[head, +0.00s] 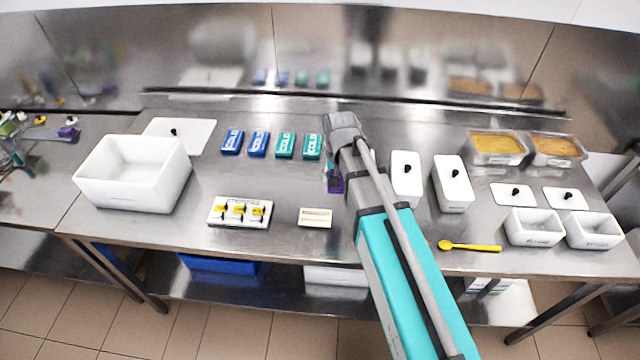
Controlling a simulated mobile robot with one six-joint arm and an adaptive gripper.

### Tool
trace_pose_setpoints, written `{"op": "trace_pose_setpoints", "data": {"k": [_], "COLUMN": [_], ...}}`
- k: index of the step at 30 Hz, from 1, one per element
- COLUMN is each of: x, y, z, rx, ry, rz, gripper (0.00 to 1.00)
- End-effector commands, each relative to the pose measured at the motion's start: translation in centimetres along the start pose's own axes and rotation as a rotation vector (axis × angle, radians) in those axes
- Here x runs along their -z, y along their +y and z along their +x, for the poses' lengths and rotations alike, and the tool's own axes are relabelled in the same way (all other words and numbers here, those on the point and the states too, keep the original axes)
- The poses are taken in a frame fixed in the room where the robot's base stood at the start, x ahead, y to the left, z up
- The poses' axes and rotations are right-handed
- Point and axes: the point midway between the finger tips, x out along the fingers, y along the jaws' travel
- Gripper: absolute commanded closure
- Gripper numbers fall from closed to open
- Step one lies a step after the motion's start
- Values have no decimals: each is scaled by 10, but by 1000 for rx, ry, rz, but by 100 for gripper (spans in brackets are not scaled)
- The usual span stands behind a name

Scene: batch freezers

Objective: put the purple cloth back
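A small patch of purple (336,185), which looks like the purple cloth, shows on or just above the steel table near the middle. My arm covers most of it. My arm reaches in from the lower right, and its grey wrist end (342,132) is above the table beside the purple patch. The fingers of my gripper are hidden or too small to make out, so I cannot tell whether they touch or hold the cloth. Another small purple item (68,132) lies on the side table at the far left; its kind is unclear.
Blue and teal cold packs (258,144) lie left of my arm. A big white bin (133,190), a tray of black-and-yellow items (239,222) and a cream block (315,217) stand left. Lidded white containers (406,165), a yellow spoon (470,247) and white tubs (534,240) are right.

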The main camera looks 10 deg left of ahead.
Motion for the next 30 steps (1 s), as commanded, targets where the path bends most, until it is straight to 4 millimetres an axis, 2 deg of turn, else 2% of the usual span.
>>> {"op": "trace_pose_setpoints", "data": {"k": [6,20,26,30], "x": [-8,-6,10,32], "y": [-16,-18,-24,-31], "z": [2,3,12,23], "rx": [0,0,0,0], "ry": [0,0,0,0], "rz": [-1,1,1,1], "gripper": [65,65,65,65]}}
